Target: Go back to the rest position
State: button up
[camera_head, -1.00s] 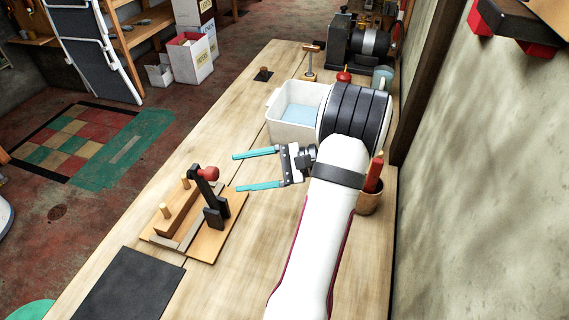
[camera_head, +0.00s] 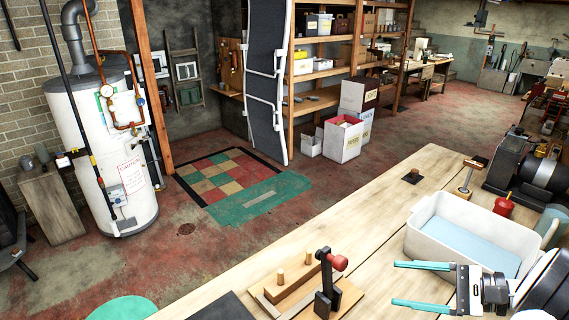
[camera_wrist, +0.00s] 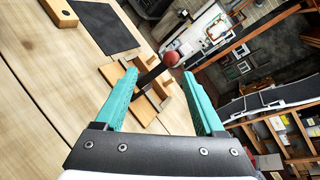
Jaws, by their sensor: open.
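My gripper (camera_head: 422,285) is at the lower right of the head view, its two teal fingers spread apart and pointing left. Nothing is between them. It hangs over the wooden bench (camera_head: 372,232), in front of the white bin. In the wrist view my gripper (camera_wrist: 170,88) is also open. Beyond its fingertips shows a wooden jig with a black clamp and red knob (camera_wrist: 171,58). In the head view the same clamp (camera_head: 328,285) stands left of my gripper, apart from it.
A white bin (camera_head: 420,246) with a pale blue inside stands close behind my gripper. A red-handled tool (camera_head: 503,206) and a dark machine (camera_head: 530,165) are at the back right. A black mat (camera_wrist: 100,27) lies on the bench. The bench's far left is mostly clear.

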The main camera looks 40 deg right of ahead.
jog(key=w+a+r+n+g+y, duration=0.1)
jog(key=w+a+n+g, duration=0.35)
jog(key=a, duration=0.75)
jog(key=w+a+r+n+g+y, duration=0.2)
jog(key=w+a+n+g, duration=0.3)
jog(key=a, duration=0.7)
jog(key=s+a+f+n+g+h, duration=0.2)
jog(key=s+a+n+h, duration=0.1)
jog(key=a, duration=0.4)
jog(key=s+a+f+n+g+h, duration=0.1)
jog(key=s+a+n+g+h, duration=0.1)
jog(key=s+a+n, duration=0.3)
jog(key=shift+s+a+f+n+h, duration=0.35)
jog(key=shift+a+f+n+h, duration=0.1)
jog(key=shift+a+h, duration=0.5)
